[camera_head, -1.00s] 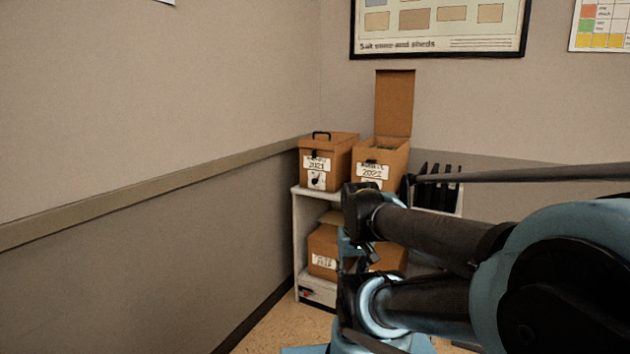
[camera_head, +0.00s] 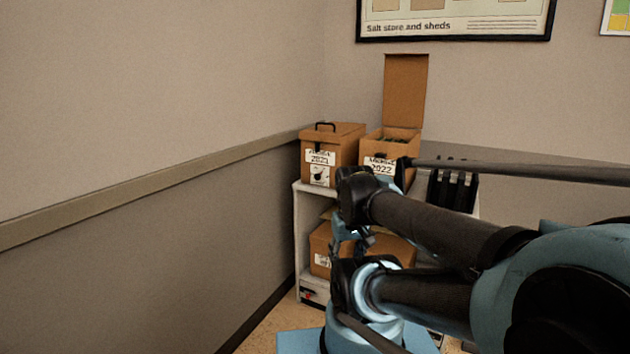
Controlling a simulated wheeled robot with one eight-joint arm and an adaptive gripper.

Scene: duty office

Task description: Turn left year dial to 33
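A closed brown box labelled 2021 (camera_head: 346,152) with a black handle stands on the left of a white shelf unit. A small dark round dial (camera_head: 319,176) sits on a white plate on its front, under the label; its marks are too small to read. An open brown box labelled 2022 (camera_head: 376,150) stands to its right with its lid up. My folded arm fills the lower right and covers part of this box's front, so no dial shows there. I cannot make out my gripper's fingers among the arm parts; nothing of mine is seen touching the left box.
The white shelf unit (camera_head: 303,230) stands in the corner with more brown boxes (camera_head: 320,250) on its lower shelf. Black upright files (camera_head: 455,188) stand at right, partly behind my arm. The left wall with its rail (camera_head: 150,188) runs close beside the unit. Some floor (camera_head: 270,325) is clear in front.

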